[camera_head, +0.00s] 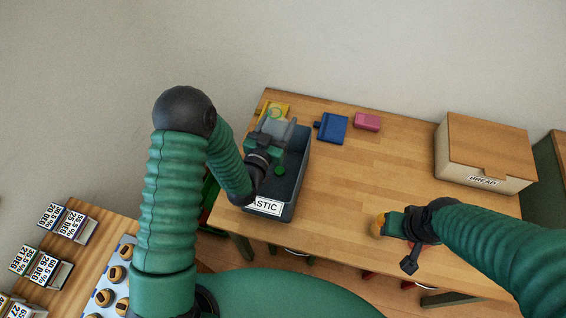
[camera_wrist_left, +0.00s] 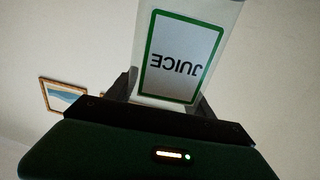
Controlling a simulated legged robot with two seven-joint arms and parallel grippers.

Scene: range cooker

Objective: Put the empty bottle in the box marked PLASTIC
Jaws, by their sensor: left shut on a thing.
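The box marked PLASTIC (camera_head: 297,185) is a dark grey open box at the left end of the table. Its white label (camera_head: 264,206) is partly covered by my left arm, so only "ASTIC" shows. My left gripper (camera_head: 274,133) is over the box and shut on a clear bottle. The bottle (camera_wrist_left: 232,25) has a white JUICE label with a green border, upside down in the left wrist view. In the head view the bottle is hard to make out. My right gripper (camera_head: 388,225) is by the table's front edge, at a small orange-yellow thing; its fingers are unclear.
A blue item (camera_head: 333,128) and a pink block (camera_head: 367,121) lie right of the box. A yellow item (camera_head: 268,104) is at the back left corner. A BREAD box (camera_head: 482,150) stands at the right. The middle of the wooden table (camera_head: 360,175) is clear.

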